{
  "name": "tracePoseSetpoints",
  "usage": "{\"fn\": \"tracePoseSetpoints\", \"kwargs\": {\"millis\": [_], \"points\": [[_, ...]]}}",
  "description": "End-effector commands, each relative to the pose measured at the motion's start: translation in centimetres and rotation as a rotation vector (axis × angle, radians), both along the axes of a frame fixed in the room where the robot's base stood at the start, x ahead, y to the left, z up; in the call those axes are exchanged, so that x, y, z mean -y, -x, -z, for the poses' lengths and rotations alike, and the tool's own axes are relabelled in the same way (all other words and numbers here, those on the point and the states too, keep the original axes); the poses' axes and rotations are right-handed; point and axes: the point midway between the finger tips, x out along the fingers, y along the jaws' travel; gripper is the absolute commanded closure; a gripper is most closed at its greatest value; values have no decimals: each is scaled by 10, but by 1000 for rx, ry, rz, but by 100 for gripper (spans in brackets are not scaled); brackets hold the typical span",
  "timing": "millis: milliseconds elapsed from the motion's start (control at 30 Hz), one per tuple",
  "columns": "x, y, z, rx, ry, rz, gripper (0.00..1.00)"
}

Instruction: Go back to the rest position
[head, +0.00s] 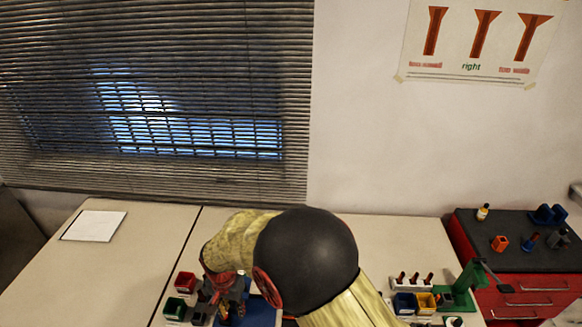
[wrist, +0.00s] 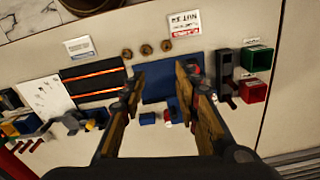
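My gripper (wrist: 160,72) points down at the table in the wrist view. Its two fingers stand apart with nothing held between them. A blue mat (wrist: 157,88) lies below and between the fingers, and a small blue block (wrist: 147,118) shows near the left finger. In the head view my gripper (head: 226,290) is low in the picture, left of my arm's dark round joint, over the table (head: 150,232). My arm hides part of the mat and table there.
Red and green bins (head: 185,282) stand left of my gripper. A white rack (head: 411,283), a green stand (head: 465,283) and small bins (head: 405,302) are to the right. A red cabinet (head: 520,285) is at far right. The table's left part is clear except for a white sheet (head: 94,226).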

Motion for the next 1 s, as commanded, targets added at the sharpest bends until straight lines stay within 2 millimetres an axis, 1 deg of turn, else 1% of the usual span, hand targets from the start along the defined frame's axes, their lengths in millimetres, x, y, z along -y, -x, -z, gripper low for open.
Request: {"fn": "tracePoseSetpoints", "kwargs": {"millis": [267,467,600,767,867,967,1000], "points": [[5,6,1,-18,14,-134,68],[28,33,9,-81,54,-283,68],[49,51,-9,-108,62,-403,68],[76,60,-32,-112,55,-488,68],[96,64,-48,-102,44,-528,68],[122,69,-67,-82,32,-561,68],[134,71,-75,-69,26,-572,68]]}}
